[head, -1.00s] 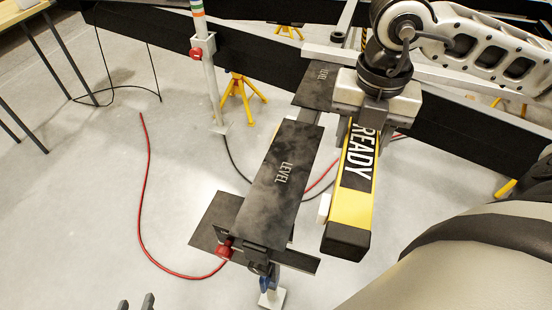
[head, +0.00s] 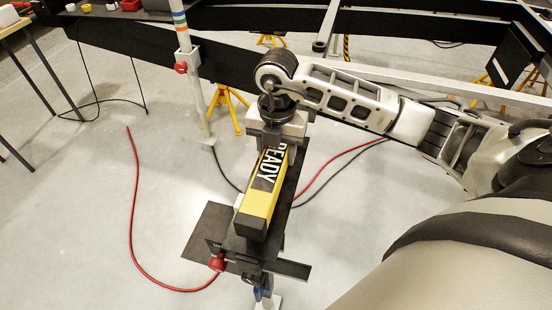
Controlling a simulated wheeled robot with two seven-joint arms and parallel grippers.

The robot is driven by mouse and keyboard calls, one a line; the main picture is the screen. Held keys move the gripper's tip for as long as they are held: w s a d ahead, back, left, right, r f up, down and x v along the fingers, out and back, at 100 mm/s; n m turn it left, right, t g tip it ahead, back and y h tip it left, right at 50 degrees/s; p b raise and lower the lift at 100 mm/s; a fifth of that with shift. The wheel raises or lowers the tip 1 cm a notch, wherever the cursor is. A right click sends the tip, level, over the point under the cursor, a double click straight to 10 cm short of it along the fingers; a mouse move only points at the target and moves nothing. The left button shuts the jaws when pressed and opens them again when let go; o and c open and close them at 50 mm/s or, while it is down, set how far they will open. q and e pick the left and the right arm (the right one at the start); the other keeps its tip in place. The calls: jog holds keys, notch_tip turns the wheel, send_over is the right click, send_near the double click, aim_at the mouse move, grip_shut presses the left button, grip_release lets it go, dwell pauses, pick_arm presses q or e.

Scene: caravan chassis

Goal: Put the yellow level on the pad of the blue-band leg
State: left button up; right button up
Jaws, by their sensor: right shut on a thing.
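The yellow level (head: 260,205), black and yellow with READY on its top, is in my right gripper (head: 277,142), shut on its far end. The level lies lengthwise over the dark pad (head: 288,200) of the blue-band leg and hides most of it, including its LEVEL lettering. I cannot tell whether the level touches the pad or hangs just above it. The blue band (head: 262,293) shows low on the leg, under the pad. My left gripper is out of view.
A red knob (head: 217,262) and dark plates (head: 208,228) sit around the near end of the pad. Another leg with coloured bands (head: 181,30) stands at the back left beside a yellow stand (head: 228,108). A red hose (head: 132,210) curves across the floor.

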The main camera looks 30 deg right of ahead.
aim_at(276, 161)
notch_tip(276, 161, down, 3)
jog(key=shift+w+f+p, duration=0.1)
jog(key=shift+p, duration=0.2)
jog(key=shift+f, duration=0.2)
jog(key=o, duration=1.1)
jog(key=shift+o, duration=0.5)
jog(key=shift+r, duration=0.2)
notch_tip(276, 161, up, 12)
jog(key=shift+b, duration=0.35)
